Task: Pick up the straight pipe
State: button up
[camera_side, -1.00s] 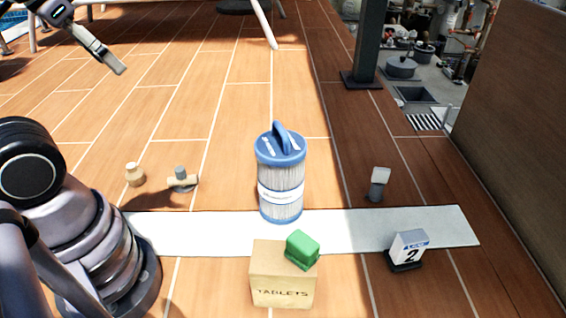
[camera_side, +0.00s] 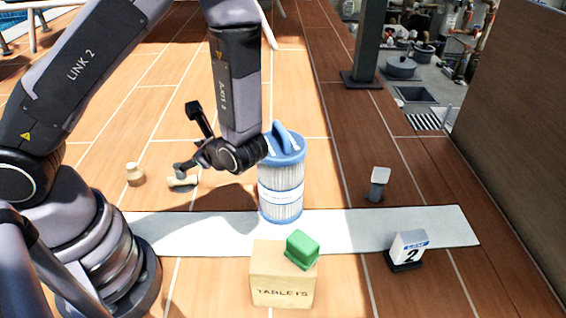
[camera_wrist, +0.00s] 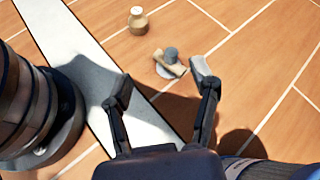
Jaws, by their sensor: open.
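A short beige pipe piece (camera_wrist: 171,66) lies on the deck in the wrist view, with a grey cylinder (camera_wrist: 172,53) against or on it and a pale disc partly under it. I take this to be the straight pipe; whether the grey part is joined to it I cannot tell. In the side view the pipe piece (camera_side: 184,182) is partly covered by my gripper (camera_side: 187,138). My gripper is open and empty. In the wrist view my gripper (camera_wrist: 162,78) has its right fingertip close to the pipe piece; its left fingertip is farther off, over the pale strip.
A beige bottle-shaped piece (camera_side: 135,175) stands to the left. A blue-topped filter cartridge (camera_side: 281,185) stands on the white strip (camera_side: 340,228), just right of my wrist. A tablets box (camera_side: 283,280) with a green block (camera_side: 302,249), a number sign (camera_side: 408,250) and a grey-headed piece (camera_side: 378,182) stand nearby.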

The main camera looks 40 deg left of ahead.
aim_at(182, 178)
notch_tip(182, 178, down, 9)
jog(key=m+t+y, duration=0.2)
jog(key=m+t, duration=0.1)
jog(key=m, duration=0.3)
jog(key=x, duration=1.3)
jog(key=shift+s+a+f, duration=0.1)
jog(key=shift+a+f, duration=0.15)
jog(key=shift+c, duration=0.3)
grip_shut()
